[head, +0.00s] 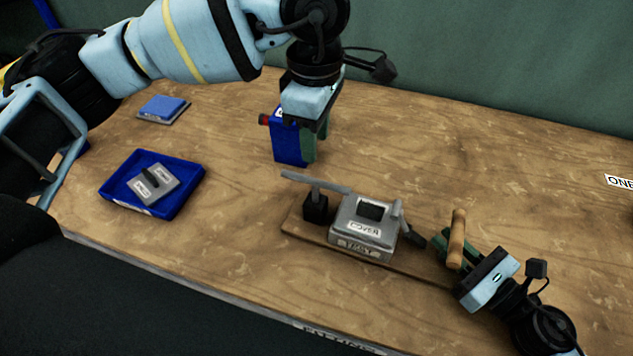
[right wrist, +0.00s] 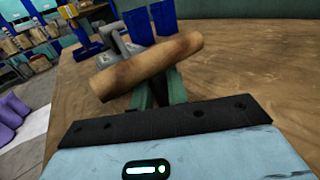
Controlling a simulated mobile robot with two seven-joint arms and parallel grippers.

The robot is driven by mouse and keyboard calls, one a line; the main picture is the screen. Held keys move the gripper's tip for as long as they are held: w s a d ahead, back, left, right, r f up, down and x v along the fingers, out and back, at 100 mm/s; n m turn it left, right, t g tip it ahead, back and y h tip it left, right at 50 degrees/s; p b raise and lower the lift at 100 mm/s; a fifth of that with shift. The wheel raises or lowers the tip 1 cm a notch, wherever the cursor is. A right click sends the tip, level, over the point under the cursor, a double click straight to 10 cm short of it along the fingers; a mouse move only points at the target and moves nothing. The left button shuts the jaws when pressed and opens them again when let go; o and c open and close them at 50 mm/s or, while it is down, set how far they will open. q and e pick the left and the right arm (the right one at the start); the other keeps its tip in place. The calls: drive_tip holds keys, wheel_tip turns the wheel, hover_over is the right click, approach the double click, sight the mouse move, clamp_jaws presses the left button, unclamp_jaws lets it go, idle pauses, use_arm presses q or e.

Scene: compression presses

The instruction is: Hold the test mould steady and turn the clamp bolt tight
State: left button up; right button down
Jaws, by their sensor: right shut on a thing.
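The grey test mould (head: 363,226), labelled TEST on its front, sits on a wooden board (head: 298,222) mid-table. A grey bar (head: 315,182) on a black post stands at its left side. A grey clamp part with a dark end (head: 415,238) juts from its right side; I cannot tell which part is the bolt. My right gripper (head: 451,248) is shut on a wooden handle (head: 457,236), right of the mould; the handle also crosses the right wrist view (right wrist: 148,67). My left gripper (head: 316,143) points down behind the mould, apart from it; its opening is unclear.
A blue block with a red knob (head: 288,146) stands against or beside my left gripper. A blue tray (head: 113,187) holding a grey plate lies at the left. A blue pad (head: 164,107) lies at the back left. The table's right side is mostly clear.

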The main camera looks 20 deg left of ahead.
drive_tip(key=c, duration=1.3)
unclamp_jaws()
drive_tip(key=v, duration=1.2)
